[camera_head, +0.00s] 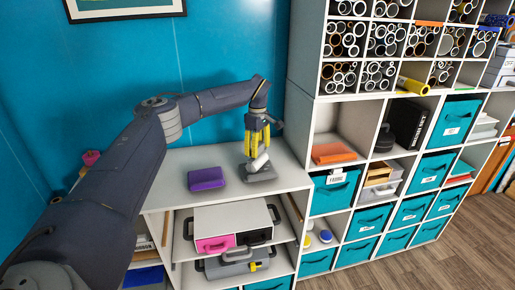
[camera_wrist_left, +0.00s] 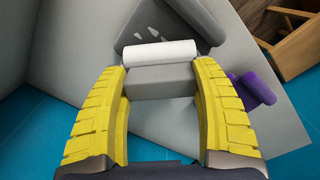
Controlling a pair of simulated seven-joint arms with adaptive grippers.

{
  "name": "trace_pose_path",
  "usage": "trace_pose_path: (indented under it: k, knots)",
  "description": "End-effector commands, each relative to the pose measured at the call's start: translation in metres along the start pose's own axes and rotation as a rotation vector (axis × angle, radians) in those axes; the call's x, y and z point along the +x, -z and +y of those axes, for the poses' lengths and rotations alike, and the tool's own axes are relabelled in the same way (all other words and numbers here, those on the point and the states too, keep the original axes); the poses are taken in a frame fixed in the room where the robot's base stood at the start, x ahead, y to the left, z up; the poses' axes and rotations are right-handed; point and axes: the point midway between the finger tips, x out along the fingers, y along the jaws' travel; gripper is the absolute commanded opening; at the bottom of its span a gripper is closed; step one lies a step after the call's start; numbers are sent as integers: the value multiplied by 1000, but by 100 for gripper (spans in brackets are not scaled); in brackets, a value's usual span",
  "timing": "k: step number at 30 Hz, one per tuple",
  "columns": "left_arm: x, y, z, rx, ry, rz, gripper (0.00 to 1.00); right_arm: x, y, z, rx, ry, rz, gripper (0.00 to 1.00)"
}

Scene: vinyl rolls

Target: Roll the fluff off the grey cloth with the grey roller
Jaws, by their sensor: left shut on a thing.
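The grey cloth (camera_head: 264,177) lies on the white cabinet top, and it also shows in the left wrist view (camera_wrist_left: 196,18). A few pale flecks of fluff (camera_wrist_left: 155,29) lie on it. My left gripper (camera_head: 256,150) has yellow fingers and is shut on the grey block-like handle of the grey roller (camera_wrist_left: 160,82). The roller's white cylinder (camera_wrist_left: 160,52) lies across the near edge of the cloth in the left wrist view. It also shows just above the cloth in the head view (camera_head: 258,162). I cannot tell whether it touches the cloth. My right gripper is not in view.
A purple block-like thing (camera_head: 206,178) lies left of the cloth. The cabinet top (camera_head: 290,176) is otherwise mostly clear. A tall white shelf (camera_head: 309,70) with tubes and teal bins stands to the right. A blue wall (camera_head: 225,55) is behind.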

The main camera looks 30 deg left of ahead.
Motion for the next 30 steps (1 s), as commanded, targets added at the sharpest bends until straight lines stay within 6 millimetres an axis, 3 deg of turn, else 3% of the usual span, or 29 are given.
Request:
trace_pose_path:
  k: [15, 30]
  knots:
    - [0, -23, 23, 2, -1, 0, 17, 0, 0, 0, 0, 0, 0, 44]
    - [0, -25, 25, 1, -1, 0, 17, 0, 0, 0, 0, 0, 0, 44]
